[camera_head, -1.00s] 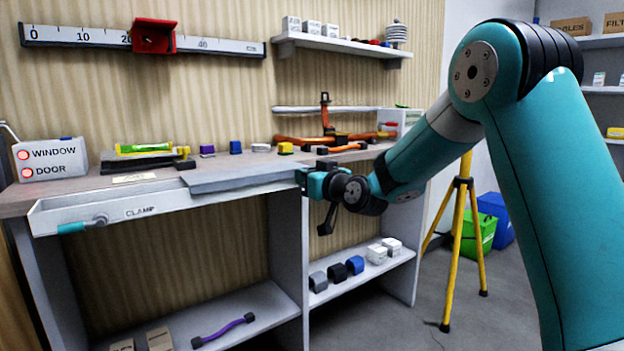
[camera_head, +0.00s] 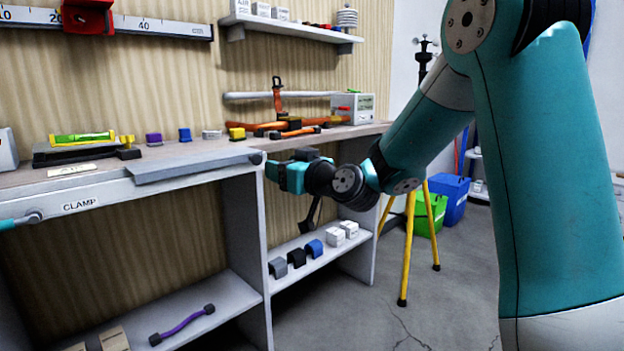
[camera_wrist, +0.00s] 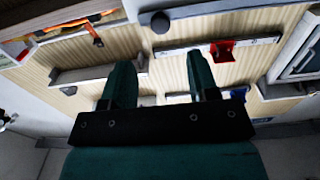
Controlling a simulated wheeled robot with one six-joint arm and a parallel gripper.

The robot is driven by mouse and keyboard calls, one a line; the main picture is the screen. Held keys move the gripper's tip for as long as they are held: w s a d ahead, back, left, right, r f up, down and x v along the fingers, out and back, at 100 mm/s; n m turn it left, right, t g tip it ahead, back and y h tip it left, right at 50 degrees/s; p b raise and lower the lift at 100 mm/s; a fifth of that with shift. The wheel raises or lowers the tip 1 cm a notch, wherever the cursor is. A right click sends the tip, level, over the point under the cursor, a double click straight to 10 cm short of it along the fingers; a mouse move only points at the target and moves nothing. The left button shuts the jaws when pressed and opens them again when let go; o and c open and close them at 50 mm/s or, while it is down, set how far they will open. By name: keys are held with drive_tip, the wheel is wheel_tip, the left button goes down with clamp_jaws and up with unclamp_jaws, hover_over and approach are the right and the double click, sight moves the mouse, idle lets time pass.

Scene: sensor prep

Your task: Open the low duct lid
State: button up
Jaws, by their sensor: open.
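No part is clearly marked as the low duct lid. A long grey sloped panel (camera_head: 195,168) lies along the bench's front edge in the head view and looks shut; I cannot tell if it is that lid. My gripper (camera_head: 275,172) is beside the panel's right end, just in front of the bench edge. I cannot tell if it touches. In the wrist view my gripper (camera_wrist: 160,65) has its two teal fingers apart, with nothing held between them.
A white front strip labelled CLAMP (camera_head: 90,203) has a teal handle at left. Tools and small coloured blocks lie on the bench top (camera_head: 215,148). Below are a shelf (camera_head: 300,262) with small blocks and a lower shelf (camera_head: 215,315). A yellow tripod (camera_head: 408,250) stands right; floor in front is clear.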

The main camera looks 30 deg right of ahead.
drive_tip(key=s+d+b, duration=0.1)
drive_tip(key=s, duration=0.7)
drive_tip(key=shift+s+d+b, duration=0.35)
drive_tip(key=shift+s+b, duration=0.05)
drive_tip(key=s+a+f+n+g+y, duration=0.25)
drive_tip(key=s+a+f+g, duration=0.2)
drive_tip(key=a, duration=0.45)
drive_tip(key=s+a+f+n+g+y, duration=0.2)
drive_tip(key=s+a+f+g+y, duration=0.1)
drive_tip(key=s+a+g, duration=0.4)
drive_tip(key=s+a+f+g+h+p, duration=0.1)
drive_tip(key=s+f+g+h, duration=0.15)
drive_tip(key=s, duration=0.45)
drive_tip(key=s+a+f+g+h, duration=0.1)
drive_tip(key=s+g+h, duration=0.1)
drive_tip(key=s+g, duration=0.35)
wheel_tip(320, 180, up, 36)
drive_tip(key=t+p, duration=0.2)
drive_tip(key=p, duration=3.3)
drive_tip(key=shift+s+f, duration=0.25)
drive_tip(key=shift+s, duration=0.05)
